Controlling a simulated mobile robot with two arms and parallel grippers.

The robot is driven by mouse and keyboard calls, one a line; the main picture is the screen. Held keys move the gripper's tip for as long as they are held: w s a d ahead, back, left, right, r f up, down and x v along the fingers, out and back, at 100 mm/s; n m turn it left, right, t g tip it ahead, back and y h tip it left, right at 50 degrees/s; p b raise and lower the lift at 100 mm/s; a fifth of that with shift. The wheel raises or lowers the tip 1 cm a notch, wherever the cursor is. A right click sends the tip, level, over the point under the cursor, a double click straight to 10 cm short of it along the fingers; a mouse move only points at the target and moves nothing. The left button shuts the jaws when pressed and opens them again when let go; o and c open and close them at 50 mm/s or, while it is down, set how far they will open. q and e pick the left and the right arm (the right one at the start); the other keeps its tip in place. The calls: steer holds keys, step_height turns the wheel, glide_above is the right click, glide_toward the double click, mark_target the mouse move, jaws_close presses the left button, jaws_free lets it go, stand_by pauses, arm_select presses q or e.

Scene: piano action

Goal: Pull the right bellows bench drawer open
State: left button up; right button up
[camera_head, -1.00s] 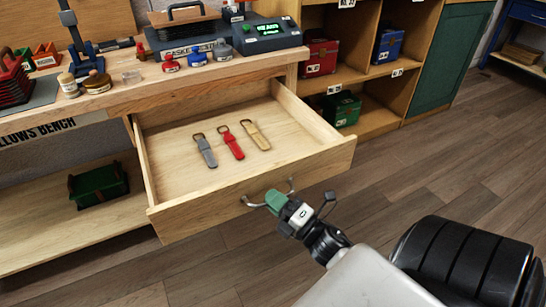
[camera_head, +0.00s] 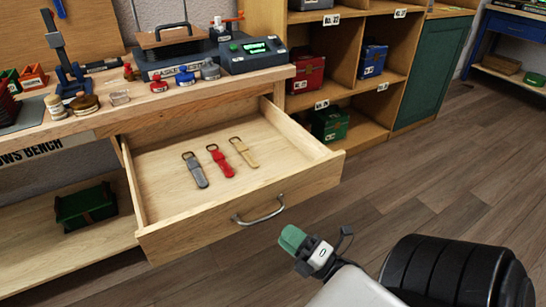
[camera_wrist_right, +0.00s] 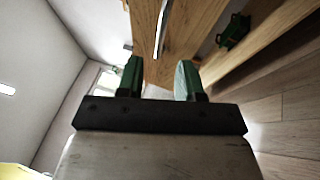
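The right bellows bench drawer (camera_head: 240,216) is pulled well out of the bench in the head view. Its curved metal handle (camera_head: 259,216) is on the front panel and clear of my gripper. Inside lie a grey strap tool (camera_head: 196,171), a red one (camera_head: 221,162) and a tan one (camera_head: 244,154). My right gripper (camera_head: 291,238) is to the lower right of the handle, apart from it. In the right wrist view, its two green fingers (camera_wrist_right: 157,80) are spread with nothing between them. My left gripper is out of view.
The bench top (camera_head: 170,102) holds jars, tools and a device with a green display (camera_head: 252,54). A shelf unit (camera_head: 350,92) with coloured boxes stands right of the bench. A green box (camera_head: 86,206) sits on the lower shelf. Wooden floor at right is open.

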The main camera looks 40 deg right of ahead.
steer(key=shift+v, duration=1.7)
